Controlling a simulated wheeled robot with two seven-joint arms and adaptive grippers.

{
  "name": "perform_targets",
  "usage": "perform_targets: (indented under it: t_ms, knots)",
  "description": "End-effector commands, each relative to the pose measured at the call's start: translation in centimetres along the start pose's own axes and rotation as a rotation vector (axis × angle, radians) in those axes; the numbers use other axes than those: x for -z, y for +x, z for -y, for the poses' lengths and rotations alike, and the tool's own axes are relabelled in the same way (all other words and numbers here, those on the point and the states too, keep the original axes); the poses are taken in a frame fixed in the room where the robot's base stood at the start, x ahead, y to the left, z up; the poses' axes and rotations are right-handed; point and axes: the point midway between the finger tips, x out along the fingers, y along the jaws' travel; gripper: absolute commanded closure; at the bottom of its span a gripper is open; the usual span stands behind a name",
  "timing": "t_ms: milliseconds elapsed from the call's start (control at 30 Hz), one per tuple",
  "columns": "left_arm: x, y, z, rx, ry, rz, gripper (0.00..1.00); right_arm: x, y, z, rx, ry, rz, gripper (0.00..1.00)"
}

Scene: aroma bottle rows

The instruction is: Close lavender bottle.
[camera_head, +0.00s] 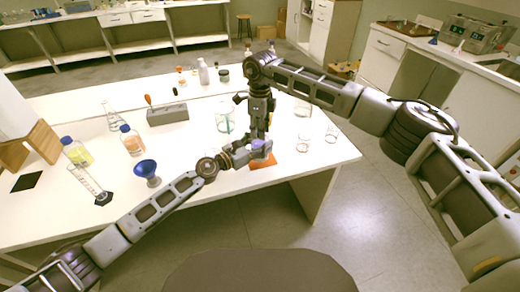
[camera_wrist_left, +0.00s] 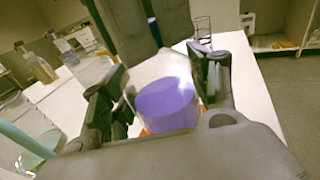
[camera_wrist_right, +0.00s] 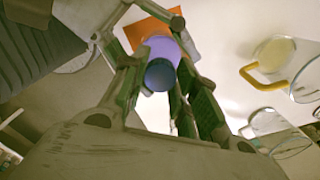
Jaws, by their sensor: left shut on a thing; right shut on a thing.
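The lavender bottle (camera_wrist_left: 165,104), clear with purple liquid, stands upright at the front right of the white table. My left gripper (camera_head: 257,149) is shut around its body from the left; its fingers show on both sides in the left wrist view. My right gripper (camera_head: 262,137) points down from above the bottle. In the right wrist view its fingers are shut on the round blue cap (camera_wrist_right: 159,75), which lies in line with the bottle's mouth. I cannot tell whether the cap is seated. Below and beside the bottle is an orange mat (camera_head: 290,160).
Glass beakers (camera_head: 303,139) stand right of the grippers, and another beaker (camera_head: 224,122) stands to the left. A blue funnel (camera_head: 146,170), a graduated cylinder (camera_head: 88,180) and bottles with yellow (camera_head: 77,153) and orange (camera_head: 131,142) liquid stand farther left. The table's front edge is close.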

Motion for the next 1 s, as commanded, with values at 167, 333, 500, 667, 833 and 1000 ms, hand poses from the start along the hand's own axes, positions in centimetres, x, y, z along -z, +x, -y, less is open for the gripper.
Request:
perform_targets:
  t_ms: [167, 333, 500, 667, 833, 1000]
  knots:
    - [0.04, -0.01, 0.03, 0.001, 0.001, -0.001, 1.0, 0.03, -0.03, 0.1, 0.002, 0.141, 0.001, 0.99]
    - [0.04, -0.01, 0.04, 0.001, 0.001, -0.001, 1.0, 0.03, -0.02, 0.11, 0.002, 0.277, 0.001, 0.99]
    - [0.04, -0.01, 0.05, 0.001, 0.001, -0.001, 1.0, 0.03, -0.02, 0.11, 0.002, 0.414, 0.001, 0.99]
    - [0.04, -0.01, 0.06, 0.001, 0.001, -0.001, 1.0, 0.04, -0.02, 0.12, 0.002, 0.469, 0.001, 0.99]
    - [0.04, -0.01, 0.06, 0.001, 0.001, -0.001, 1.0, 0.04, -0.01, 0.12, 0.002, 0.467, 0.001, 0.58]
    - [0.05, -0.01, 0.06, 0.001, 0.001, -0.001, 1.0, 0.02, 0.0, 0.07, 0.001, 0.465, 0.0, 0.49]
